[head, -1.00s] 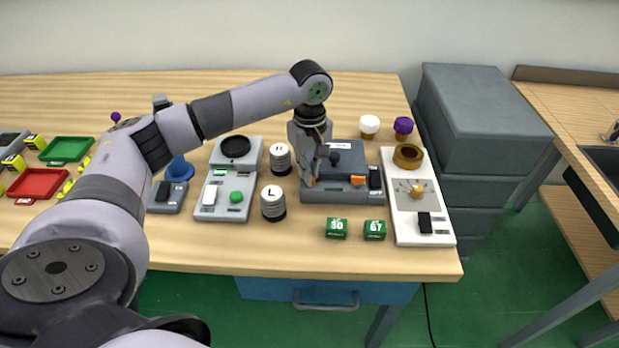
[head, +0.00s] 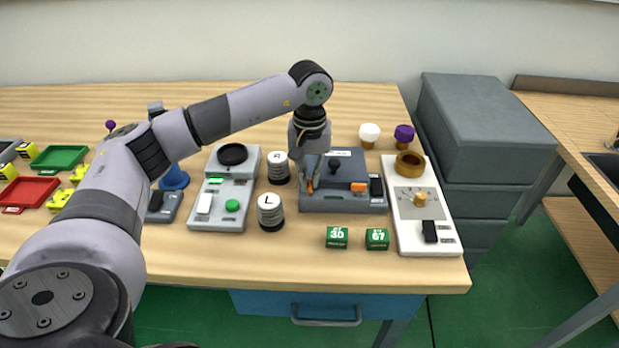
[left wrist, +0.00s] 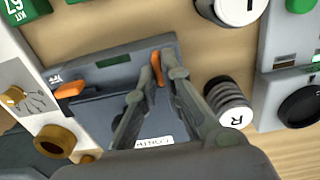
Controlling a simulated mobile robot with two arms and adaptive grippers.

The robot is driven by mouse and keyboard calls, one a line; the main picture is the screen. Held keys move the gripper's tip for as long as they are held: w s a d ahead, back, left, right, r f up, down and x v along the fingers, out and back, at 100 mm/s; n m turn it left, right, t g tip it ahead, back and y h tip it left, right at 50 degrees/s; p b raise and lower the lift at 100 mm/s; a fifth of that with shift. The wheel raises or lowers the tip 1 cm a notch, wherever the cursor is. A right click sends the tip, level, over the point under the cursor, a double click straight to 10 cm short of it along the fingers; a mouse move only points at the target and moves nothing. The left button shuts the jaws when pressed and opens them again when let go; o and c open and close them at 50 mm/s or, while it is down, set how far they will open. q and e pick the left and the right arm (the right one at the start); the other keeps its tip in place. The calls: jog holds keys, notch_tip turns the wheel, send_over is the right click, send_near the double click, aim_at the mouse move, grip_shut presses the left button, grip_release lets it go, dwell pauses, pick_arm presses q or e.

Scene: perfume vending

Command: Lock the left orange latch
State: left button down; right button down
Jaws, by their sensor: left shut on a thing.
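The grey press-like device (head: 340,203) stands on the table, with an orange latch at each side of its front. My left gripper (head: 313,184) reaches down from above at its left side, shut on the left orange latch (head: 310,186). In the left wrist view my gripper's fingertips (left wrist: 163,75) are around the left orange latch (left wrist: 157,68), which is partly hidden between them. That latch points front to back. The right orange latch (head: 359,187) lies sideways along the front; it also shows in the left wrist view (left wrist: 70,89). My right gripper is out of view.
Striped jars L (head: 270,213) and R (head: 279,168) stand close on the left. A white panel (head: 407,225) with a brass ring (head: 409,163) is on the right. Two green boxes (head: 337,237) (head: 377,239) lie in front. White-capped (head: 369,133) and purple-capped (head: 403,134) bottles stand behind.

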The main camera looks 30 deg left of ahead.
aim_at(310, 181)
pick_arm(q)
jog(key=shift+r, duration=0.1)
jog(key=c, duration=2)
grip_release()
notch_tip(310, 181, up, 12)
